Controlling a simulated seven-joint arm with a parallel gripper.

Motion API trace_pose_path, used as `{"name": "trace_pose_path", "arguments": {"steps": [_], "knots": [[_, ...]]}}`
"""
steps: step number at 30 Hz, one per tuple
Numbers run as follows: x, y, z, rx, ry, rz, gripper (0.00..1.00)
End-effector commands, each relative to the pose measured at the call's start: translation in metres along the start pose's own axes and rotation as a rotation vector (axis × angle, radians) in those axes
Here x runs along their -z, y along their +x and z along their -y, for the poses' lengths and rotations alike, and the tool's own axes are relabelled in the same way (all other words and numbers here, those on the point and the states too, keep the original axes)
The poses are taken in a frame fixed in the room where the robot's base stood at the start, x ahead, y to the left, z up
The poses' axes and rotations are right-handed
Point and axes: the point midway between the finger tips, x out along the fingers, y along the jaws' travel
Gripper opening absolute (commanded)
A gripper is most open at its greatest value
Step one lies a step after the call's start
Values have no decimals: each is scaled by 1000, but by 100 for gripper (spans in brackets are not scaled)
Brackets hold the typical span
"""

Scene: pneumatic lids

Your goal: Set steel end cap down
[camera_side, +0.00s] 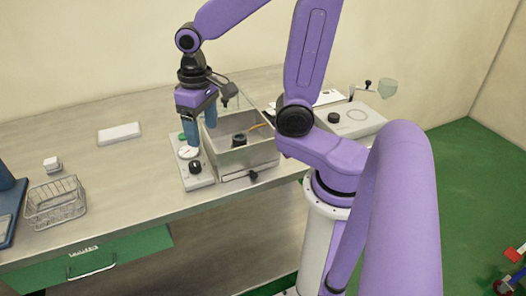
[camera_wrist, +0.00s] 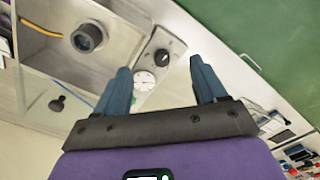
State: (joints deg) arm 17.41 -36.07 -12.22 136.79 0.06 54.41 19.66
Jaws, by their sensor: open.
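My gripper (camera_side: 201,136) is open, with its blue fingers pointing down beside the steel bin and above a small grey panel (camera_side: 200,181). In the wrist view the two fingertips (camera_wrist: 160,68) are spread apart with nothing held between them. A short dark cylinder with a round opening (camera_side: 239,139) stands inside the bin; it also shows in the wrist view (camera_wrist: 87,38). I cannot tell whether it is the steel end cap. The panel has a white round gauge (camera_wrist: 144,81) and a black knob (camera_wrist: 162,57).
The open steel bin (camera_side: 262,157) stands right of my gripper. A wire basket (camera_side: 56,203) and a white block (camera_side: 119,134) are on the left of the steel bench (camera_side: 110,200). A white unit (camera_side: 352,118) is at the back right. Bare bench lies left of the panel.

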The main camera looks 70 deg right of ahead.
Motion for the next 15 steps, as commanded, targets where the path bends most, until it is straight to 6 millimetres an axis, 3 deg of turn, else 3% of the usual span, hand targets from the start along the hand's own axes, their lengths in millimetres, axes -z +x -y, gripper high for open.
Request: {"name": "trace_pose_path", "arguments": {"steps": [15], "knots": [[-77,4,23,11,-623,-4,71]]}}
